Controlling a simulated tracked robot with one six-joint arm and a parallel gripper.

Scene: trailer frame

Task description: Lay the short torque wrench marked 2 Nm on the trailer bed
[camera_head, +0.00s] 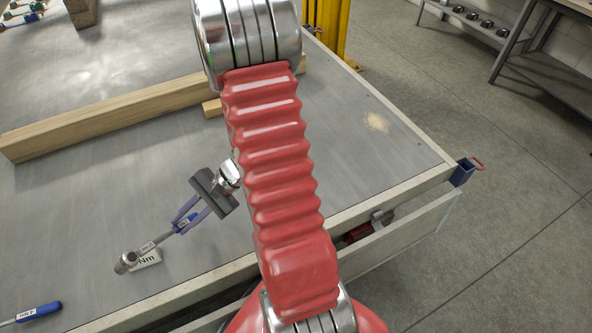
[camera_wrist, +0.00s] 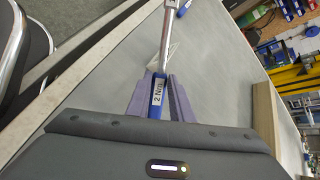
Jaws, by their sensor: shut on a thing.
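The short torque wrench (camera_wrist: 165,45) has a silver shaft and a blue handle with a white label reading 2 Nm in the wrist view. My gripper (camera_wrist: 158,88) is shut on its blue handle, with one purple finger on each side. In the head view my gripper (camera_head: 184,222) is over the grey trailer bed (camera_head: 90,215), and the wrench's round silver head (camera_head: 126,262) points to the lower left. The head is at or just above the bed; I cannot tell whether it touches. Part of the handle is hidden by the fingers.
A white tag (camera_head: 147,259) reading Nm lies beside the wrench head. Another blue-handled wrench (camera_head: 38,312) lies at the lower left. A wooden beam (camera_head: 110,115) crosses the bed behind. The bed's pale front rail (camera_head: 180,300) is near. Bare bed lies left of my gripper.

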